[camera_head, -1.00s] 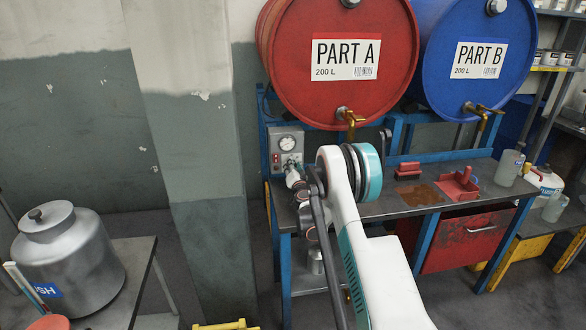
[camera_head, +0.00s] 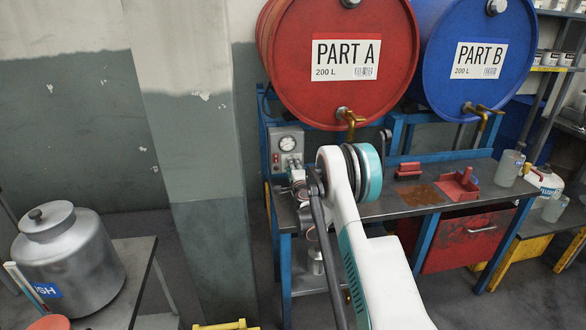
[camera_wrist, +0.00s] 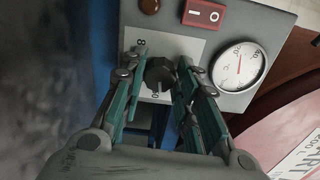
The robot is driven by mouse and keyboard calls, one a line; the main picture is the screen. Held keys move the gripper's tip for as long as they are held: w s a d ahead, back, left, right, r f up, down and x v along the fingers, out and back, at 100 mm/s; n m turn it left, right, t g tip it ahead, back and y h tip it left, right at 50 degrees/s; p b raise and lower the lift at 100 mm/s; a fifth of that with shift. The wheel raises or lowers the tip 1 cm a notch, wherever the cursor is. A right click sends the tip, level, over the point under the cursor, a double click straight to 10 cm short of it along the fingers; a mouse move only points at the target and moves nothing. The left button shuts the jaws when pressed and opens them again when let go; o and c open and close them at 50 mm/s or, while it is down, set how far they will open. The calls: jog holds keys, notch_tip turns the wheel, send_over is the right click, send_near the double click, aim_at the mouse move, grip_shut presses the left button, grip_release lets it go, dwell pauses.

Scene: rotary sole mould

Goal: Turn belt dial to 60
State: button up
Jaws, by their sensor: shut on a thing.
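The belt dial is a small dark knob (camera_wrist: 160,74) on a pale scale plate (camera_wrist: 188,48) in the wrist view. Only parts of the scale marks show. My gripper (camera_wrist: 158,84) has its green-sided fingers on both sides of the knob and is shut on it. In the head view my gripper (camera_head: 296,180) reaches the grey control box (camera_head: 287,147) and hides the knob. A round white gauge (camera_wrist: 239,66) with a red needle sits beside the plate; it also shows in the head view (camera_head: 287,144).
A red rocker switch (camera_wrist: 203,14) and a brown round lamp (camera_wrist: 149,5) are on the same panel. The red PART A drum (camera_head: 385,90) and its brass tap (camera_head: 350,120) are above and right of the box. A metal bench (camera_head: 380,207) stands below.

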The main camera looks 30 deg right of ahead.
jog(key=m, duration=1.1)
jog(key=shift+s, duration=0.1)
dwell(0.4)
jog(key=o, duration=1.1)
jog(key=shift+c, duration=0.2)
jog(key=v, duration=1.2)
jog(key=shift+r, duration=0.1)
